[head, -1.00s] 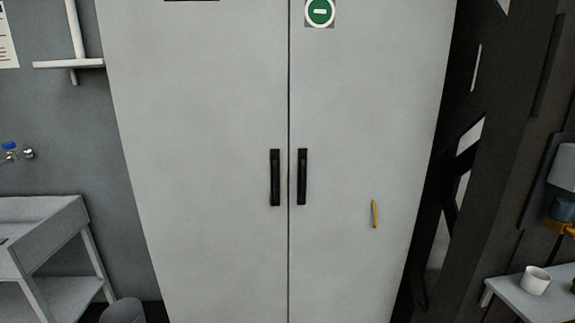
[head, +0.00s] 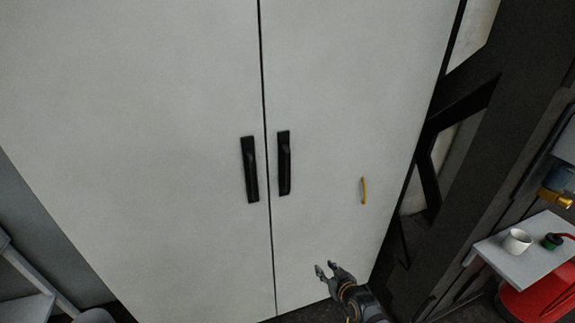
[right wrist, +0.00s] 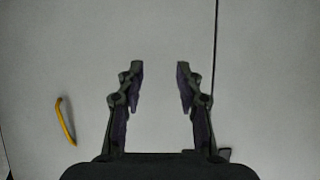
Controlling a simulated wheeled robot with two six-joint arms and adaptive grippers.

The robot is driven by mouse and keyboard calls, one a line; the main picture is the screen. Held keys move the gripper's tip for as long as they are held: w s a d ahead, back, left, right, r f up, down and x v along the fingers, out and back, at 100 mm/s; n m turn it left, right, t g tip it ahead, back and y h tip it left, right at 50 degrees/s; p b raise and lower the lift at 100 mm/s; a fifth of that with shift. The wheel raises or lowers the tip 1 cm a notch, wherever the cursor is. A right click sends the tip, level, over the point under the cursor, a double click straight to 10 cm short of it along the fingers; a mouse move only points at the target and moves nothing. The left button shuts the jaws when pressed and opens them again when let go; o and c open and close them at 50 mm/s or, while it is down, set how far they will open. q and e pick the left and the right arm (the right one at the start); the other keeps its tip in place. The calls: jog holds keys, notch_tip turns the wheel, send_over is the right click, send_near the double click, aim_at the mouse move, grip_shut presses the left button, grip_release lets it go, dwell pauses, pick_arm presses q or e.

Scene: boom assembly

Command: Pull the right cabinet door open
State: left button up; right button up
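The light grey cabinet has two shut doors meeting at a dark vertical seam. The right cabinet door (head: 325,90) carries a black upright handle (head: 284,163) beside the seam and a small yellow handle (head: 364,190) farther right. The left door (head: 130,120) has a matching black handle (head: 250,169). My right gripper (head: 327,269) is open and empty, below and right of the black right-door handle in the head view. In the right wrist view, the open fingers (right wrist: 158,85) face the door, with the yellow handle (right wrist: 65,121) to their left and the seam to their right. My left gripper is out of view.
A dark frame (head: 475,150) stands close to the cabinet's right side. Farther right is a small table (head: 520,262) with a white cup (head: 517,241) and a red object (head: 540,300) below. A grey stand (head: 30,275) is at lower left.

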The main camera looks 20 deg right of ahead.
jog(key=w+a+r+n+t+y+p, duration=0.1)
jog(key=w+a+r+t, duration=0.15)
jog(key=r, duration=0.75)
jog(key=w+a+r+t+y+p, duration=0.1)
jog(key=w+r, duration=0.2)
jog(key=r, duration=0.8)
jog(key=n+t+y, duration=0.1)
jog(key=t, duration=0.1)
send_near(289, 175)
jog(key=p+x, duration=0.1)
jog(key=x, duration=1)
jog(key=shift+d, duration=0.1)
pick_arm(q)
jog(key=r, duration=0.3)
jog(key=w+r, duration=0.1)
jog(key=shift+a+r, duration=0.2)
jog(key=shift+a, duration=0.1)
pick_arm(e)
jog(key=shift+s, duration=0.1)
grip_shut()
